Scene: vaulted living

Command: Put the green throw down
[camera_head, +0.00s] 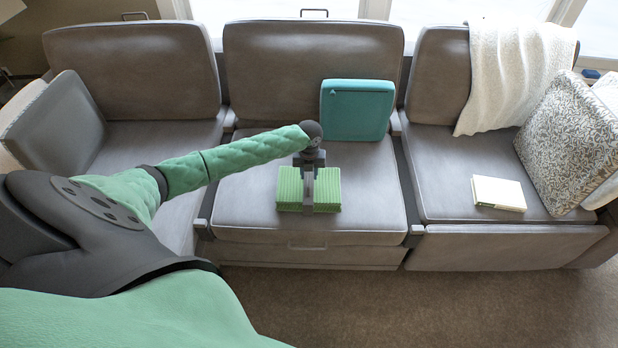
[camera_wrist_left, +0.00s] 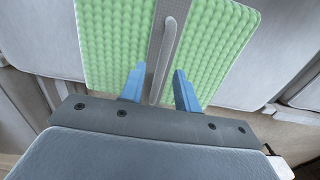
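The green throw (camera_head: 327,190) is a folded, ribbed block with a grey band and raised handle across its middle. It appears to lie flat on the middle seat (camera_head: 250,222) of the grey sofa, near the front. In the left wrist view the throw (camera_wrist_left: 215,45) shows on both sides of the band. My left gripper (camera_head: 308,178) is right above the throw, pointing down. In the left wrist view its two blue fingers (camera_wrist_left: 159,72) are apart, one on each side of the handle, with gaps visible. My right gripper is not in view.
A teal cushion (camera_head: 357,110) leans on the middle backrest behind the throw. A white book (camera_head: 498,193) lies on the right seat, with a patterned cushion (camera_head: 569,143) and a cream blanket (camera_head: 512,75). A grey cushion (camera_head: 55,125) is at left. Carpet in front is clear.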

